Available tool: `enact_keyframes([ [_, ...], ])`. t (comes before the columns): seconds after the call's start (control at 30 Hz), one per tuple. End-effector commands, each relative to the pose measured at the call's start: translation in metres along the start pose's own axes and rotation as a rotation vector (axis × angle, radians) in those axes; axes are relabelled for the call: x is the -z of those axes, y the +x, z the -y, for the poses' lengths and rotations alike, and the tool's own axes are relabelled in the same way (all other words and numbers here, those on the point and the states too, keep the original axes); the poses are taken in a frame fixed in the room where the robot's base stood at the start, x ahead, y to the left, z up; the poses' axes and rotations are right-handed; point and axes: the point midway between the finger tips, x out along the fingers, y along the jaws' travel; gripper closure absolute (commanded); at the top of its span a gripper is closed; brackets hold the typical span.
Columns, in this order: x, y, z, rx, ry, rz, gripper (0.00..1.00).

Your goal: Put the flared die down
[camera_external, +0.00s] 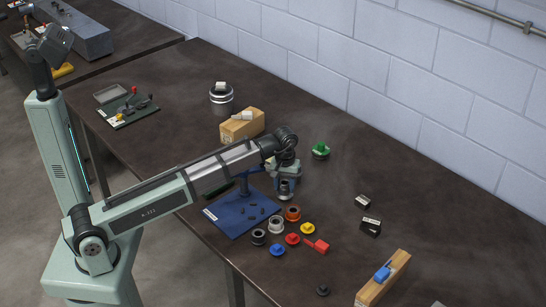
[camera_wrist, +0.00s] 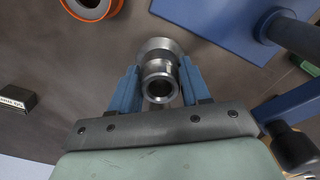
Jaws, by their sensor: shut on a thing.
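The flared die (camera_wrist: 158,48) is a bare metal, hollow piece with a wider collar at its far end. My gripper (camera_wrist: 160,84) is shut on it, with one blue finger on each side. In the external view the die (camera_external: 285,190) hangs below my gripper (camera_external: 284,178), beside the blue mat's right edge. I cannot tell whether its lower end touches the table. The fingers hide part of its sides.
An orange ring (camera_external: 293,213), a white ring (camera_external: 276,224) and several coloured dies stand just in front. A green-topped piece (camera_external: 320,150) and black labelled blocks (camera_external: 371,227) are to the right, with bare table between.

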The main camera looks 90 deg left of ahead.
Motion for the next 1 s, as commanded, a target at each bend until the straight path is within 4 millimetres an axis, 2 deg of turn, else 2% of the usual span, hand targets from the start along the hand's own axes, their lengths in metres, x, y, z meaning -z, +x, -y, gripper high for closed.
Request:
enact_keyframes([
  [0.17,0.000,0.019,0.000,0.000,0.000,0.000,1.00],
  [0.57,0.000,0.022,0.000,-0.001,0.000,-0.001,1.00],
  [0.6,0.000,0.023,0.000,-0.001,0.000,0.000,0.52],
  [0.87,0.000,0.023,0.000,-0.001,0.000,0.000,0.28],
  [1.0,0.000,0.023,0.000,0.000,0.000,0.000,0.28],
])
